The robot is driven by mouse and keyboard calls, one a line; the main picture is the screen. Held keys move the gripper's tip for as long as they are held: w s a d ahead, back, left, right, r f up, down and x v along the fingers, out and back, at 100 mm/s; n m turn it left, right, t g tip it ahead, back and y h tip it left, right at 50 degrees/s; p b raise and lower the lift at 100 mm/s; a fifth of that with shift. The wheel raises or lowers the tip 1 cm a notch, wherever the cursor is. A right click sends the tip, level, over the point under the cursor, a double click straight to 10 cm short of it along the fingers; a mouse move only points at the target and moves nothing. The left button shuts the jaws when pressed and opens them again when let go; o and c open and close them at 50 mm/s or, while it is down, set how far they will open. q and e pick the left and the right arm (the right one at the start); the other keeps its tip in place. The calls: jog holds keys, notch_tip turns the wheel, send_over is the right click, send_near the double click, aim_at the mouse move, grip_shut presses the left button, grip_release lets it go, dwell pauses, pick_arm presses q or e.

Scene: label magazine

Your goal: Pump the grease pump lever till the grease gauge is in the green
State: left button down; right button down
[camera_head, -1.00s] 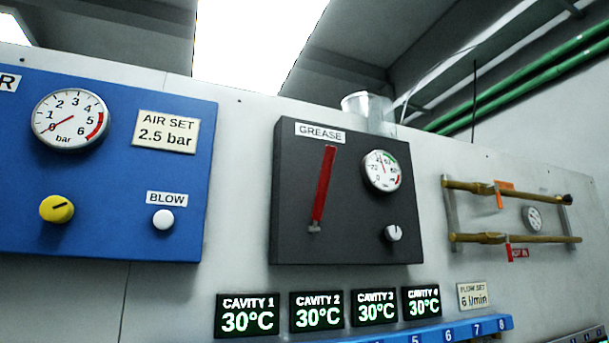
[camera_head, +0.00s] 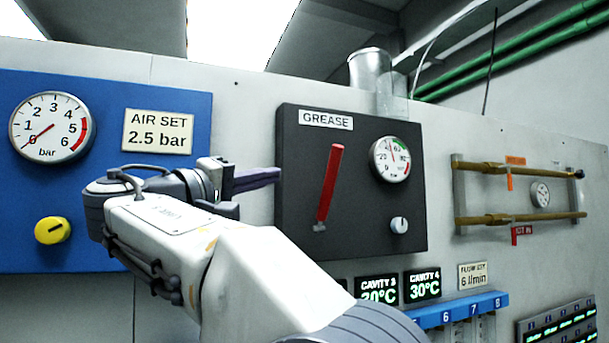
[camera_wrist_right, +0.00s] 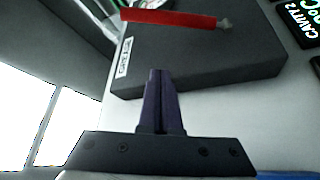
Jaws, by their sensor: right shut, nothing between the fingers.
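The red grease pump lever (camera_head: 330,187) is on the dark grease panel (camera_head: 352,248), tilted slightly with its top end to the right. The grease gauge (camera_head: 390,159) is at the panel's upper right. Its needle points near the top, close to the start of the green band. My right gripper (camera_head: 262,180) is shut and empty, left of the lever and apart from it. In the right wrist view its closed fingers (camera_wrist_right: 160,100) point at the side of the panel (camera_wrist_right: 200,62), with the lever (camera_wrist_right: 168,18) beyond. My left gripper is not in view.
A white knob (camera_head: 399,225) sits below the gauge. A blue air panel (camera_head: 100,95) with a yellow knob (camera_head: 52,230) is at left. Brass pipes (camera_head: 515,218) are at right. A blue numbered rail (camera_head: 460,308) is below. The space before the lever is clear.

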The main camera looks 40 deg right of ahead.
aim_at(305, 164)
jog(key=shift+d+r, duration=0.1)
jog(key=p+x, duration=0.2)
jog(key=x, duration=0.3)
jog(key=p+x, duration=0.3)
jog(key=x, duration=0.2)
jog(key=shift+s+d+r+p, duration=0.1)
jog(key=shift+r+p, duration=0.15)
jog(key=shift+p, duration=0.05)
jog(key=shift+s+f, duration=0.75)
jog(key=shift+s, duration=0.2)
jog(key=shift+s+f, duration=0.55)
jog(key=shift+s, duration=0.2)
jog(key=shift+a+f, duration=0.1)
jog(key=shift+a, duration=0.15)
